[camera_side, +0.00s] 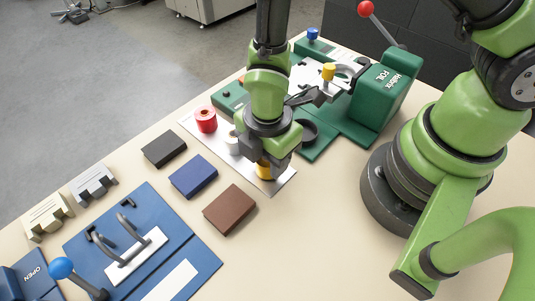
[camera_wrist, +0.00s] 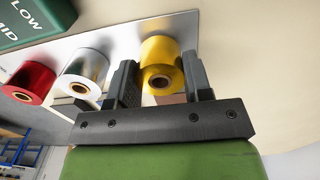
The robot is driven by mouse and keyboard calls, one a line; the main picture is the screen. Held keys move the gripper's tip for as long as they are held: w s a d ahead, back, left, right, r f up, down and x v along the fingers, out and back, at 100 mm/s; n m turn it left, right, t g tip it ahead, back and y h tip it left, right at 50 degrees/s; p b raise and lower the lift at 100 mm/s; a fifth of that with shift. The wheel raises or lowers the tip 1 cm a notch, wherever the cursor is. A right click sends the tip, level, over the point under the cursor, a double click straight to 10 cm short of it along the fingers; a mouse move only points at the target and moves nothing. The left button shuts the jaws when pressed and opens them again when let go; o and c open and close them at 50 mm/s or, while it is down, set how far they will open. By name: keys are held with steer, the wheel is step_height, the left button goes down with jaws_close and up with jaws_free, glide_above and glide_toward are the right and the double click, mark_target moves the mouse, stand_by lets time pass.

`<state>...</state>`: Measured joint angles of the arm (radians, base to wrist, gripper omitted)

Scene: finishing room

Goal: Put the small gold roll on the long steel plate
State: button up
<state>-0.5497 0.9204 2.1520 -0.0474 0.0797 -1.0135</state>
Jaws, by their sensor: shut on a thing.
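The small gold roll (camera_wrist: 161,54) is between the two fingers of my gripper (camera_wrist: 160,68), which is shut on it. In the side view the lower part of the gold roll (camera_side: 264,170) shows under my gripper (camera_side: 268,158). The long steel plate (camera_side: 277,186) lies on the bench, and the gold roll is at its near right end. I cannot tell whether the roll touches the plate. A silver roll (camera_wrist: 86,72) and a red roll (camera_wrist: 31,81) stand on the plate in a row with it. In the side view my gripper partly hides the silver roll.
A green foil machine (camera_side: 382,92) with a yellow cylinder (camera_side: 328,72) stands behind the plate. Black (camera_side: 164,148), blue (camera_side: 194,176) and brown (camera_side: 230,209) blocks lie in front. A blue fixture (camera_side: 190,254) with handles is at the lower left. Bench right of the brown block is clear.

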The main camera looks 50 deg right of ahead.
steer(key=shift+f, duration=0.15)
steer(key=o, duration=0.9)
steer(key=shift+c, duration=0.2)
step_height(320, 180, up, 12)
steer(key=shift+r, duration=0.2)
steer(key=s+d+r+m+t+y, duration=0.1)
steer(key=s+d+r+m+t, duration=0.2)
steer(key=r+m, duration=0.5)
steer(key=s+d+r+m+t+y, duration=0.1)
steer(key=s+d+r+m+t, duration=0.3)
steer(key=m, duration=1)
steer(key=shift+s+d+r, duration=0.35)
steer(key=shift+d+r, duration=1.55)
steer(key=shift+r, duration=0.6)
